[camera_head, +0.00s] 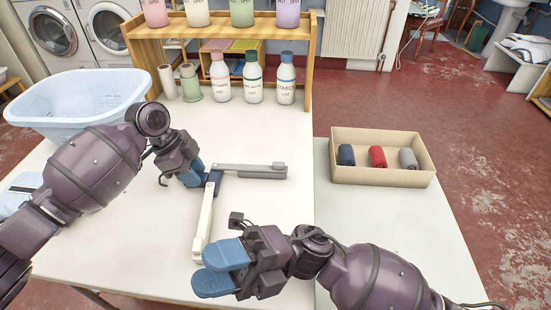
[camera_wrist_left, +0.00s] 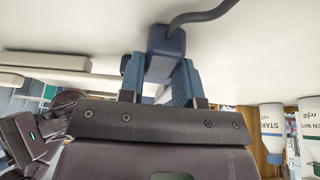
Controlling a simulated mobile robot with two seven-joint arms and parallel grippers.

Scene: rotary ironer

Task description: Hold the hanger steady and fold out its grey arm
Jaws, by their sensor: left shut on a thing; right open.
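The hanger lies on the white table with a dark blue hub (camera_head: 213,181), a grey arm (camera_head: 252,171) pointing right and a cream arm (camera_head: 203,226) pointing toward the front, roughly at a right angle. My left gripper (camera_head: 196,178) is shut on the hub from the left. In the left wrist view the hub (camera_wrist_left: 166,50) sits between the blue fingers, with the dark curved hook (camera_wrist_left: 208,14) beyond it. My right gripper (camera_head: 222,268) is open and empty, just in front of the cream arm's near end, its fingers pointing left.
A pale blue laundry basket (camera_head: 70,100) stands at the back left. A wooden shelf (camera_head: 225,28) with several bottles is at the back. A cardboard box (camera_head: 382,180) with three rolled cloths stands to the right. The table right of the grey arm is clear.

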